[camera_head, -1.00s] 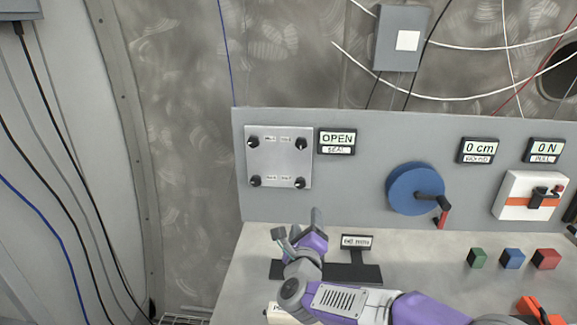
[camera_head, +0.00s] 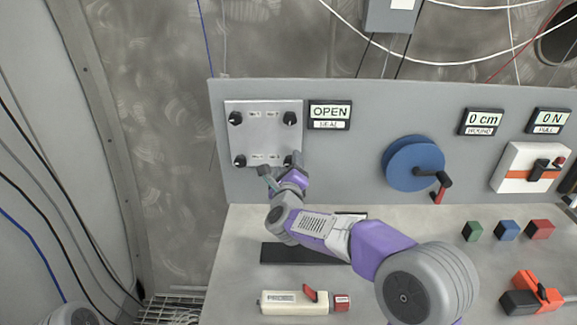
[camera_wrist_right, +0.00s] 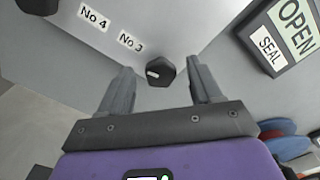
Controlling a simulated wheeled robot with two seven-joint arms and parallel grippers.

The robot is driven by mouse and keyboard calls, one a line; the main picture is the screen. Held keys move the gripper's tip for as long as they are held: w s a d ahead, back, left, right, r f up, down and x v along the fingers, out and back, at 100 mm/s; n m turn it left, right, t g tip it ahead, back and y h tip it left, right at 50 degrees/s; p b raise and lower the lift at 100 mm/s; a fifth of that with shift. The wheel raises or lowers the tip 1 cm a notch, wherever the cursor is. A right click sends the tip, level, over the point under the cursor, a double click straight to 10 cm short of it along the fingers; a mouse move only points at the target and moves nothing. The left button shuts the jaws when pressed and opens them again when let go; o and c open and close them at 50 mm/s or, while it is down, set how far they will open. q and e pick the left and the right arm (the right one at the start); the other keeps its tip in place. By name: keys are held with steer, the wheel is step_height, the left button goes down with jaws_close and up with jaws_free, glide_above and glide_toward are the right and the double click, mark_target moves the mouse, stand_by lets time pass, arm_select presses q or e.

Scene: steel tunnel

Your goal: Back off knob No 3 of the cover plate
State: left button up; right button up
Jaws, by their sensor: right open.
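The cover plate (camera_head: 264,138) is a pale panel with a black knob at each corner, on the upright grey board. In the right wrist view, knob No 3 (camera_wrist_right: 160,71) is black with a white mark, beside its "No 3" label (camera_wrist_right: 131,41). In the head view it is the lower right knob (camera_head: 288,161), partly hidden by my gripper. My right gripper (camera_head: 280,166) is open and empty in front of the plate's lower right corner. In the wrist view its fingertips (camera_wrist_right: 160,88) lie either side of knob No 3, with gaps on both sides. My left gripper is out of view.
The "OPEN SEAL" display (camera_head: 329,115) is just right of the plate. A blue reel (camera_head: 410,163) with a crank is farther right. On the bench are a probe box (camera_head: 290,302), coloured blocks (camera_head: 507,230) and an orange-black device (camera_head: 532,294).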

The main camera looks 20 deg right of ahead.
steer(key=shift+w, duration=0.1)
steer(key=c, duration=1)
steer(key=shift+c, duration=0.2)
steer(key=n, duration=0.3)
steer(key=shift+n, duration=0.3)
steer(key=n, duration=0.3)
steer(key=shift+f+n+p, duration=0.1)
steer(key=shift+n+p, duration=0.2)
steer(key=n+p, duration=0.1)
steer(key=n, duration=0.2)
steer(key=shift+n, duration=0.4)
steer(key=n+p, duration=0.1)
steer(key=n, duration=0.3)
steer(key=shift+f+n+p, duration=0.2)
steer(key=shift+n+p, duration=0.1)
steer(key=shift+p, duration=0.05)
